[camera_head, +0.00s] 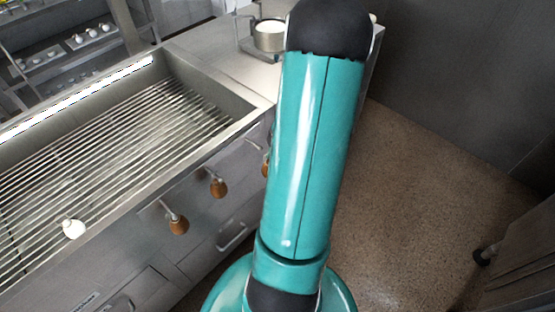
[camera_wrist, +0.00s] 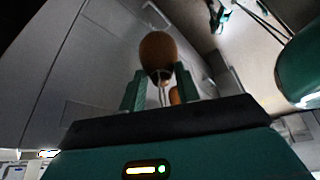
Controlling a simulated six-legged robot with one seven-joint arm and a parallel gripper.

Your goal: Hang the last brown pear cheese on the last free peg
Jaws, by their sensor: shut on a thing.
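In the wrist view my gripper (camera_wrist: 160,78) is shut, with a brown pear cheese (camera_wrist: 158,52) just beyond its fingers. A pale string loop runs from the cheese down between the fingers. A second brown shape (camera_wrist: 175,95) shows partly behind the right finger. In the head view brown pear cheeses hang on pegs on the steel front, one nearer (camera_head: 178,225) and one farther (camera_head: 218,188). A third brown piece (camera_head: 265,167) shows at the edge of my arm, below a peg (camera_head: 253,143); whether it hangs or is held I cannot tell. My arm hides my gripper there.
A white pear-shaped piece (camera_head: 73,228) lies on the slatted rack (camera_head: 120,140) of the steel basin. A small pot (camera_head: 269,36) stands on the counter behind. Drawer handles (camera_head: 232,236) jut from the front below the pegs.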

